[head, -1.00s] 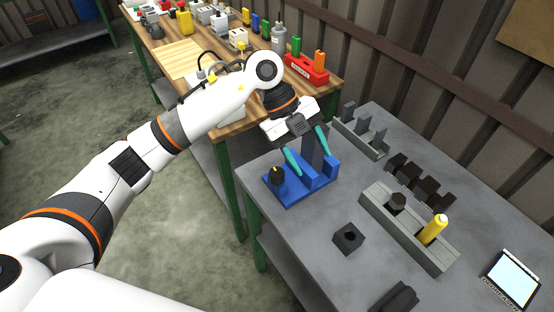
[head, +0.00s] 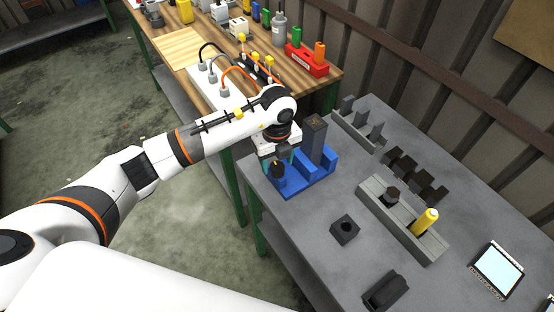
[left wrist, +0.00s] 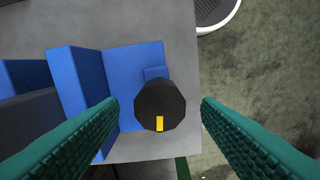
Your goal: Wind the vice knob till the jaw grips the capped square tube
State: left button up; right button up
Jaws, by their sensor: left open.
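The blue vice (head: 308,184) stands near the left corner of the grey table. A dark grey square tube (head: 314,145) stands upright in it; I cannot tell whether the jaw touches it. The black vice knob (head: 277,170) with a yellow mark is on the vice's left end. In the left wrist view the knob (left wrist: 160,105) lies between the two green fingers, with gaps on both sides, and its yellow mark points down the picture. My left gripper (head: 279,160) is open over the knob. The vice (left wrist: 135,70) fills the left of that view. My right gripper is not in view.
A black block with a hole (head: 344,229) and a dark part (head: 384,291) lie on the table in front. A grey rack (head: 376,204) holds a dark part and a yellow cylinder (head: 425,221). A tablet (head: 498,270) lies at right. A wooden bench (head: 180,48) stands behind.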

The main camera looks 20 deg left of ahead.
pick_arm(q)
jog(key=shift+f, duration=0.95)
jog(key=c, duration=0.9)
jog(key=shift+f+m+b, duration=0.1)
jog(key=shift+m+b, duration=0.4)
jog(key=shift+c, duration=0.5)
jog(key=o, duration=1)
